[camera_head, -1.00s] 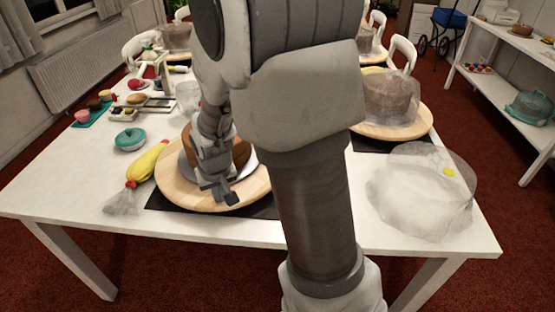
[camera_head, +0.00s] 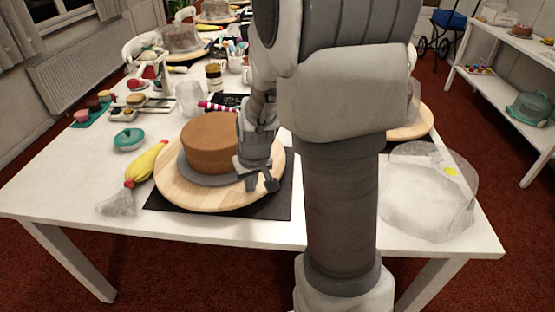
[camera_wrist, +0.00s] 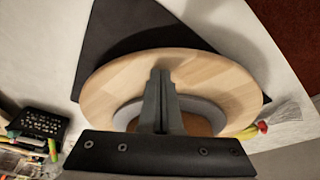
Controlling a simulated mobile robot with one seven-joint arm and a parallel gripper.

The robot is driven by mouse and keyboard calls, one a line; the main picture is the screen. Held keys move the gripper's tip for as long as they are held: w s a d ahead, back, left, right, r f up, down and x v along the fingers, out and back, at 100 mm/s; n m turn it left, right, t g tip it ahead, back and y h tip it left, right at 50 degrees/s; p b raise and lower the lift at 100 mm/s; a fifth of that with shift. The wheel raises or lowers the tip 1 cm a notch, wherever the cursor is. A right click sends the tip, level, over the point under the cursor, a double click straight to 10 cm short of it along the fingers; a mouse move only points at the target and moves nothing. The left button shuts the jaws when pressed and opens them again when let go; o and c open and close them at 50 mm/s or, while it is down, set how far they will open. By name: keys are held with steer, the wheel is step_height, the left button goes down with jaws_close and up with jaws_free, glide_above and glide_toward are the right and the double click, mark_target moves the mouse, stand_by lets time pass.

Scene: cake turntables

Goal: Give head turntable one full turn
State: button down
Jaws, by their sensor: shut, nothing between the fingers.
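The near wooden turntable (camera_head: 190,197) stands on a black mat (camera_head: 283,205) at the table's front edge. It carries a brown cake (camera_head: 211,146) on a grey round plate (camera_head: 192,174). My gripper (camera_head: 268,184) is shut and empty over the right front part of the turntable, beside the cake. In the wrist view the shut fingers (camera_wrist: 161,75) lie over the wooden disc (camera_wrist: 118,84), with the grey plate and a bit of cake behind them. I cannot tell whether the fingertips touch the wood. My arm hides part of the table's middle.
A yellow piping bag (camera_head: 146,163) lies close to the turntable's left edge. A teal pot (camera_head: 129,139) stands behind it. A clear cover (camera_head: 430,190) rests on the front right. Another turntable (camera_head: 410,129) is partly hidden behind my arm.

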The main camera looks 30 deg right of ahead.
mark_target(274, 171)
steer(key=d, duration=0.3)
steer(key=shift+w+d, duration=0.15)
steer(key=w+d, duration=0.1)
steer(key=d, duration=0.1)
steer(key=w+d, duration=0.1)
steer(key=d+b, duration=0.1)
steer(key=d, duration=0.1)
steer(key=shift+w+d, duration=0.35)
steer(key=shift+w, duration=0.05)
steer(key=shift+r, duration=0.1)
step_height(274, 171, up, 3)
steer(key=shift+f+p, duration=0.1)
steer(key=shift+p, duration=1.05)
steer(key=shift+a+f, duration=0.1)
